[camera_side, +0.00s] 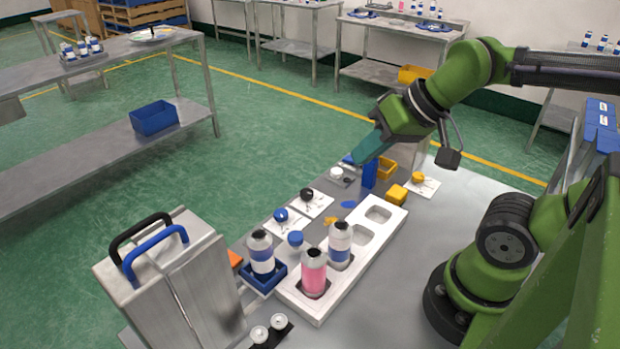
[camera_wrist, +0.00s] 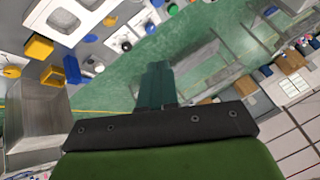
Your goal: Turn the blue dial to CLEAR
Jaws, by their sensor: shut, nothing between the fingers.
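The blue dial (camera_side: 281,215) sits on a small white plate on the grey bench, in a row of similar plates. Its pointer setting and any lettering are too small to read. A blue knob that looks like it also shows in the wrist view (camera_wrist: 150,29). My gripper (camera_side: 364,158) is shut and empty, its teal fingers pointing down over the far end of the bench, beyond the black dial (camera_side: 307,194) and well away from the blue dial. In the wrist view its fingers (camera_wrist: 156,84) are together with nothing between them.
A white tray (camera_side: 318,300) holds a pink bottle (camera_side: 313,272) and a blue-banded bottle (camera_side: 340,243). A yellow knob (camera_side: 418,177), a yellow block (camera_side: 397,194) and a blue block (camera_side: 369,175) stand near my gripper. A steel machine (camera_side: 190,280) stands at the near left.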

